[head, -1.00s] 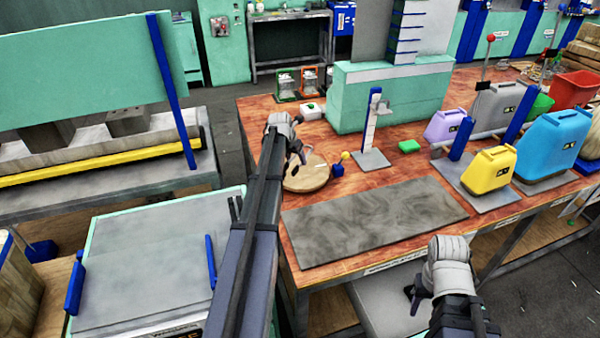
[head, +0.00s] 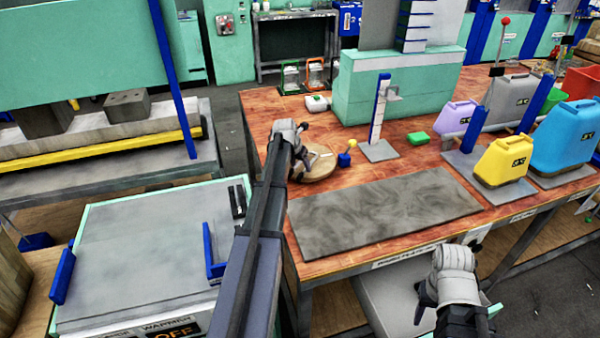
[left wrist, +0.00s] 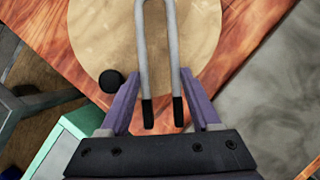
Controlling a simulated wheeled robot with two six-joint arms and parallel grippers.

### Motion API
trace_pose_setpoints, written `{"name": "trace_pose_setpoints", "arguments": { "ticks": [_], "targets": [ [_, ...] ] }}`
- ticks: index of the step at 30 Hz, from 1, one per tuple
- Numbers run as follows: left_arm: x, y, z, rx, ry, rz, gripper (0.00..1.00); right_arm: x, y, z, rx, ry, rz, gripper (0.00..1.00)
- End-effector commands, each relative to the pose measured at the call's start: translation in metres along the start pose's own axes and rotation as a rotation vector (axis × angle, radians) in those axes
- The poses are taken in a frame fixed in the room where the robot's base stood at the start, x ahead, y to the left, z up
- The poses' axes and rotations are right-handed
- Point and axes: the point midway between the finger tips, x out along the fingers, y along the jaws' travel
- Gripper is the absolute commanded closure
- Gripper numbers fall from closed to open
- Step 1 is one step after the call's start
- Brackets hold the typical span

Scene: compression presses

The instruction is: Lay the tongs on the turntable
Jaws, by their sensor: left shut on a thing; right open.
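The turntable (head: 322,170) is a round tan disc near the left end of the wooden table. It fills the upper middle of the left wrist view (left wrist: 100,35). The tongs (left wrist: 143,50) are a narrow grey U with black ends, seen over the disc. My left gripper (left wrist: 161,76) is shut on the tongs, with its purple fingers on either side near the black ends. In the head view my left gripper (head: 303,150) is at the turntable's upper left. Whether the tongs touch the disc is unclear. My right gripper (head: 450,275) is open and empty, in front of the table.
A grey mat (head: 385,212) lies in front. A blue-and-grey stand (head: 380,120), green block (head: 418,138) and yellow jug (head: 503,160) are further right.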

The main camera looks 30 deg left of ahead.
Motion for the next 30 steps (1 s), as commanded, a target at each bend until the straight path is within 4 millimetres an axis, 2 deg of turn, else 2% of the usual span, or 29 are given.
{"name": "trace_pose_setpoints", "arguments": {
  "ticks": [1,2,14,15,18,30],
  "targets": [
    [0.0099,0.0000,-0.0046,0.000,0.000,0.000,1.00,0.0109,-0.0010,-0.0006,0.000,0.000,0.000,0.50],
    [0.0108,0.0000,-0.0050,0.000,0.000,0.000,1.00,0.0119,-0.0011,-0.0007,0.000,0.000,0.000,0.50],
    [0.0124,0.0000,-0.0058,0.000,0.000,0.000,1.00,0.0137,-0.0013,-0.0008,0.000,0.000,0.000,0.50],
    [0.0117,0.0000,-0.0055,0.000,0.000,0.000,0.34,0.0129,-0.0012,-0.0008,0.000,0.000,0.000,0.50],
    [0.0111,0.0000,-0.0052,0.000,0.000,0.000,0.24,0.0122,-0.0012,-0.0007,0.000,0.000,0.000,0.50],
    [0.0070,0.0000,-0.0033,0.000,0.000,0.000,0.24,0.0077,-0.0007,-0.0005,0.000,0.000,0.000,0.50]
  ]
}}
